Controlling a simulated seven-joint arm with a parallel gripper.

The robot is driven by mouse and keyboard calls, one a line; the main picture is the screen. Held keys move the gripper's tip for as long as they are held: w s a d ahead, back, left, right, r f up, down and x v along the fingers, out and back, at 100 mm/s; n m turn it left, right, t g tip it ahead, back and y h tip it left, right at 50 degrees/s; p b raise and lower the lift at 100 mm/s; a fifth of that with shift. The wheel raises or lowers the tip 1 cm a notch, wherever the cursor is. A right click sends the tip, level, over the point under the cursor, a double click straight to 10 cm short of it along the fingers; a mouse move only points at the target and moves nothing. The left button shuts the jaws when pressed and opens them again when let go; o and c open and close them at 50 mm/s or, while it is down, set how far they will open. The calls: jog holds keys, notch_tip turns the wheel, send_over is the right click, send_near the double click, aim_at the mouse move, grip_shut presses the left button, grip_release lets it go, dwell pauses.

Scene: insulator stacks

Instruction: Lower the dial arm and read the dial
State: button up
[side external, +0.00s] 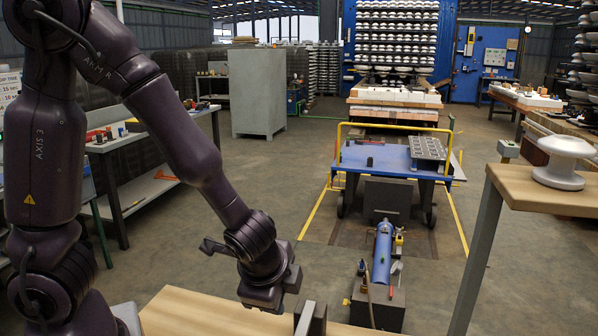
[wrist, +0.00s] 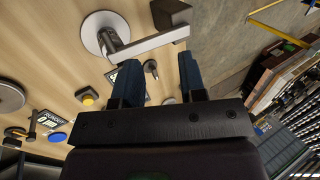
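In the wrist view, a round pale metal base (wrist: 92,44) stands on the wooden bench, with a dark post. A flat metal bar (wrist: 155,41) runs from the post to the right; it may be the dial arm, though I cannot be sure. No dial face is readable. In the side view, my gripper (side external: 268,288) is over the bench (side external: 190,312), left of an upright metal block (side external: 311,318).
In the wrist view, a yellow button (wrist: 87,99), a blue button (wrist: 57,136) and a small dark label lie on the bench. A grey round piece (wrist: 8,97) is at the left edge. In the side view, a white insulator (side external: 563,165) stands on the right table (side external: 535,190).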

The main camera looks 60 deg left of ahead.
jog(key=w+a+r+g+h, duration=0.3)
jog(key=w+a+g+h, duration=0.15)
jog(key=w+a, duration=0.45)
notch_tip(320, 180, up, 13)
jog(key=shift+w+a, duration=0.3)
jog(key=shift+a, duration=0.05)
dwell(0.4)
jog(key=shift+f, duration=0.1)
